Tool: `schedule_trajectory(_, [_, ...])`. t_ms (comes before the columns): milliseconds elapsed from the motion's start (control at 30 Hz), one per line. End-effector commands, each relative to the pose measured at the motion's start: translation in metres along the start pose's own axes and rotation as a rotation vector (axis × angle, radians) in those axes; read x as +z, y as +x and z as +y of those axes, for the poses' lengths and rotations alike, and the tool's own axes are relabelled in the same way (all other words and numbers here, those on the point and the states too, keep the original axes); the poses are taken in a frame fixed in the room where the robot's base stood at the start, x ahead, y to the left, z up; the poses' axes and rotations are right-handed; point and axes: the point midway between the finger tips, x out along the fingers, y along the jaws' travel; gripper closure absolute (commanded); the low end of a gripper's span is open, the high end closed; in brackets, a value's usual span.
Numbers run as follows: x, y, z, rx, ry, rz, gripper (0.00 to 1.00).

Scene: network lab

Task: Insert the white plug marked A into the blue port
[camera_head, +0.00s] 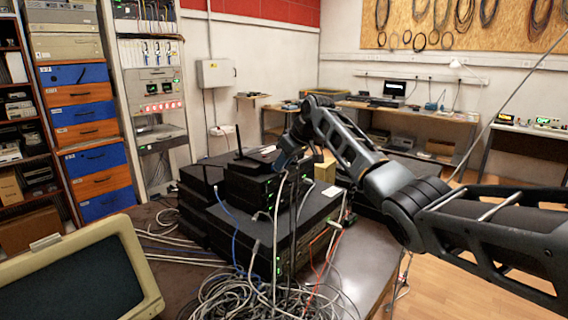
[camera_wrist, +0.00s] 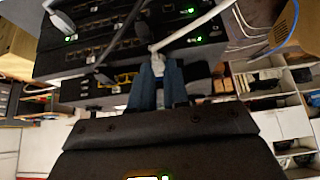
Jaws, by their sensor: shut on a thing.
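In the wrist view my gripper (camera_wrist: 159,83) is shut on a white plug (camera_wrist: 156,64), whose white cable (camera_wrist: 190,29) runs up to the right. The letter on the plug is not readable. The gripper is close to the fronts of black network devices (camera_wrist: 95,58), near a row of yellow-edged ports (camera_wrist: 125,77). I cannot make out the blue port, nor whether the plug touches any port. In the head view my gripper (camera_head: 281,162) is at the upper part of the device stack (camera_head: 262,185); the plug is too small to tell there.
Other grey plugs (camera_wrist: 62,22) and cables sit at the device fronts. A tangle of cables (camera_head: 270,298) lies below the stack on the dark table (camera_head: 185,275). A blue cable (camera_head: 236,235) hangs at the front. A beige monitor (camera_head: 85,280) stands at lower left.

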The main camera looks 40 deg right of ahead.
Motion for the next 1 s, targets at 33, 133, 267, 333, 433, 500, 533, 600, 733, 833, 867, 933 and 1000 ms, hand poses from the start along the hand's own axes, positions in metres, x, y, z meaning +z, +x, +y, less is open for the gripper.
schedule_trajectory(33, [-0.001,0.0,0.0,0.0,0.0,0.0,1.0])
schedule_trajectory(133, [-0.002,0.001,0.0,0.0,0.0,0.001,1.0])
schedule_trajectory(267, [-0.002,0.001,0.0,0.001,-0.001,0.001,0.72])
schedule_trajectory(333, [-0.002,0.001,0.0,0.001,-0.001,0.001,0.66])
schedule_trajectory(433, [-0.002,0.001,0.0,0.001,-0.001,0.001,0.56])
schedule_trajectory(500, [-0.002,0.001,0.0,0.0,-0.001,0.001,0.55])
schedule_trajectory(533, [-0.002,0.001,0.0,0.0,-0.001,0.001,0.55])
schedule_trajectory(600, [-0.002,0.001,0.0,0.001,-0.001,0.001,0.55])
schedule_trajectory(733, [-0.002,-0.001,0.0,0.001,-0.001,0.001,0.55])
schedule_trajectory(833, [-0.002,-0.01,0.0,0.001,-0.002,0.003,0.55])
schedule_trajectory(867, [-0.002,-0.014,0.0,0.001,-0.002,0.003,0.55])
schedule_trajectory(933, [-0.001,-0.025,0.0,0.002,-0.003,0.003,0.55])
schedule_trajectory(1000, [-0.002,-0.038,0.001,0.002,-0.001,0.005,0.55])
